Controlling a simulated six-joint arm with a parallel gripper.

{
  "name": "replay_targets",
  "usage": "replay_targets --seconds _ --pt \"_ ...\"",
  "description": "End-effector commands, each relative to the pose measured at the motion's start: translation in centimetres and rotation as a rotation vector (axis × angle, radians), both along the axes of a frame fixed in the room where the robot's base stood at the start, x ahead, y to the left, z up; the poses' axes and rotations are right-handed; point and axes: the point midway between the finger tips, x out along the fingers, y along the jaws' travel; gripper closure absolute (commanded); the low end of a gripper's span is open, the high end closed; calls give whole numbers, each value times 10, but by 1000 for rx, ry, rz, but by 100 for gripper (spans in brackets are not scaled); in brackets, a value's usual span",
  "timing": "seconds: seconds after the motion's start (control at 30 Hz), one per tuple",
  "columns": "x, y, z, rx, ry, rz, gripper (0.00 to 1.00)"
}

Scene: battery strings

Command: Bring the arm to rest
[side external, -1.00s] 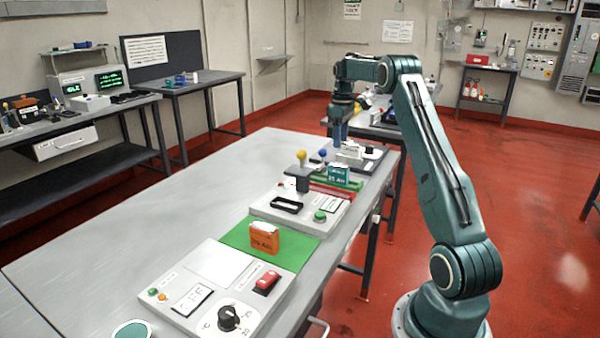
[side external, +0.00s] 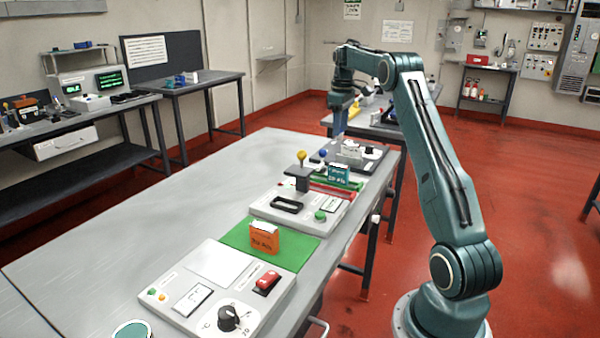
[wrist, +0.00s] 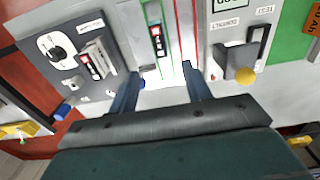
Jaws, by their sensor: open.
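My gripper (side external: 339,128) hangs pointing down above the far end of the grey workbench (side external: 170,210), near the dark grey unit. In the wrist view, the two blue fingers of my gripper (wrist: 160,92) are apart, with nothing held between them. A teal battery block (side external: 338,175) stands at the green and red rails; it also shows in the wrist view (wrist: 158,42), beyond the fingers. An orange battery block (side external: 264,238) stands on the green mat (side external: 300,250), well away from my gripper.
The dark grey unit (side external: 372,160) has a dial and a pale block (side external: 349,150). A yellow-knobbed lever (side external: 301,157) rises from the contact/test unit (side external: 265,212). A panel with a black dial (side external: 228,318) lies at the near end. The bench's left side is clear.

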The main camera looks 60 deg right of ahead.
Motion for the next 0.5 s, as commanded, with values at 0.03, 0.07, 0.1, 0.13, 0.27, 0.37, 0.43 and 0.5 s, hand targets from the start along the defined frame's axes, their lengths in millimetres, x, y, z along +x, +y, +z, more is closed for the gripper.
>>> replay_targets --seconds 0.03,0.07,0.1,0.13,0.27,0.37,0.43,0.5 --pt "2 4 3 -3 -2 2 51" --pt "3 7 5 -4 -4 2 51" --pt "4 12 9 -8 -8 2 51" --pt "6 16 12 -11 -10 3 51" --pt "12 41 29 -26 -26 5 51" --pt "16 66 44 -40 -42 6 51" --pt "19 86 55 -50 -57 6 51" --pt "19 107 65 -58 -70 6 51"
